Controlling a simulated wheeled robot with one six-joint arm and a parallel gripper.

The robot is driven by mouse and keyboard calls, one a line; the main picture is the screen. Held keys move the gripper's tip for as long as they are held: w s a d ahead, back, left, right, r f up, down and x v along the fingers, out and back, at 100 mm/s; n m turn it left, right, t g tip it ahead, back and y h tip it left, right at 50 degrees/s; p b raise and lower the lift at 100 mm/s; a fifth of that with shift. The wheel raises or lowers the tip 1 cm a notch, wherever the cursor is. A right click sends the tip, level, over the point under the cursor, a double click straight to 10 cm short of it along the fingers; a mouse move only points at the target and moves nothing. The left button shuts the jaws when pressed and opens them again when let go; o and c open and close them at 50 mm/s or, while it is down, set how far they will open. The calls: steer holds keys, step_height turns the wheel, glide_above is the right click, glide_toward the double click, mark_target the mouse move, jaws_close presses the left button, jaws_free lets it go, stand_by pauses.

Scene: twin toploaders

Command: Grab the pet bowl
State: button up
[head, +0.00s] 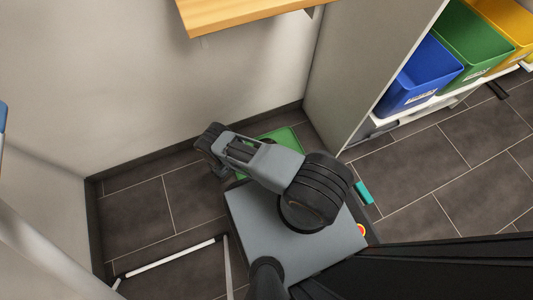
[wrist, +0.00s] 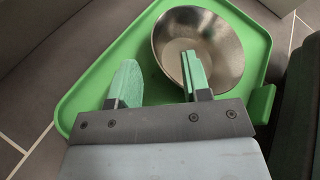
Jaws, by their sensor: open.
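The pet bowl (wrist: 226,42) is a shiny metal bowl standing upright on a green tray (wrist: 98,88) in the wrist view. The tray also shows in the head view (head: 285,138), partly behind my arm, which hides the bowl there. My gripper (wrist: 161,78) is open and empty, with green finger pads. In the wrist view its right finger overlaps the bowl's left part, and its left finger is over the tray, left of the bowl. The bowl's left rim lies between the fingers in the picture. I cannot tell whether the right finger reaches inside the bowl or touches it.
A wall (head: 200,80) stands behind the tray and a grey panel (head: 365,55) to its right. A wooden shelf (head: 240,12) juts out above. Blue (head: 420,75), green (head: 472,38) and yellow (head: 508,20) bins sit at upper right.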

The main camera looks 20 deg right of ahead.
steer(key=shift+b+x, duration=0.55)
steer(key=shift+x, duration=1.45)
jaws_close()
